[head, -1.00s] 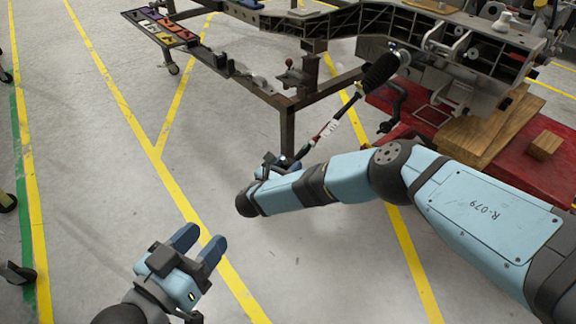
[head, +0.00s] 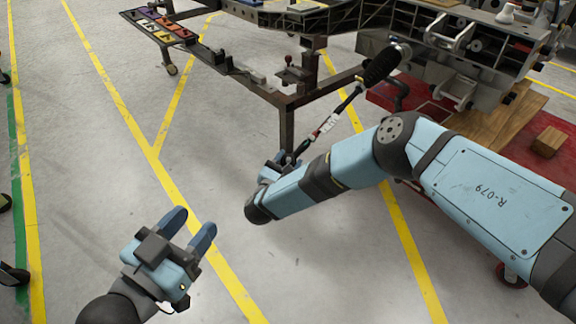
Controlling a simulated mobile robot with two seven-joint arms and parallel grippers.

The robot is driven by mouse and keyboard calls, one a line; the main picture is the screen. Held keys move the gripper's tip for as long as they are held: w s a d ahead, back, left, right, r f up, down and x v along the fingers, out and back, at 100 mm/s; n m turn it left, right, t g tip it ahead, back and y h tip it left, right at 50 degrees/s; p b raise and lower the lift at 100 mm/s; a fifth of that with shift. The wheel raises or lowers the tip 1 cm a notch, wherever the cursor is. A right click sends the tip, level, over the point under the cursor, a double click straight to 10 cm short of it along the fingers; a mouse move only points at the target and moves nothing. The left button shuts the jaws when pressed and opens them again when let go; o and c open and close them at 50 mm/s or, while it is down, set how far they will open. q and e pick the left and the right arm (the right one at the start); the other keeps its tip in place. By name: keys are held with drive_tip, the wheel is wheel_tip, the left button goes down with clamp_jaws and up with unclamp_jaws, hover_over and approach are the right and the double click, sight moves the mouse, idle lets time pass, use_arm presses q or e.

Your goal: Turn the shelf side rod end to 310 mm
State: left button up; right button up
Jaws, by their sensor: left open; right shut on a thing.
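The rod (head: 345,105) runs slanting from lower left to upper right, with a white label, a red band and a ribbed black boot (head: 383,66) at its upper end near the chassis. My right gripper (head: 275,166) is shut on the lower end of the rod, the rod end. My own forearm and wrist partly hide the grip, and I cannot read any length on the rod. My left gripper (head: 189,229) is open and empty over bare floor, lower left of the rod and apart from it.
A dark metal frame (head: 287,127) stands behind the rod, with a ledge of coloured trays (head: 160,24) at its far left. The grey chassis (head: 470,60) fills the upper right. A wooden block (head: 548,141) lies on the red cart at right.

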drive_tip(key=shift+s+f+m+t+b, duration=0.1)
drive_tip(key=shift+f+m+t+b, duration=0.1)
drive_tip(key=shift+m+t+b, duration=0.15)
use_arm(q)
drive_tip(key=shift+w+a+m, duration=0.2)
drive_tip(key=shift+w+m, duration=0.1)
drive_tip(key=shift+m, duration=0.2)
drive_tip(key=shift+r+h, duration=0.15)
drive_tip(key=shift+h, duration=0.15)
drive_tip(key=shift+w+r, duration=0.1)
drive_tip(key=shift+r, duration=0.1)
use_arm(e)
drive_tip(key=o, duration=0.9)
drive_tip(key=shift+r, duration=0.1)
use_arm(q)
drive_tip(key=shift+f, duration=0.25)
use_arm(e)
drive_tip(key=shift+o, duration=0.2)
drive_tip(key=shift+s, duration=0.1)
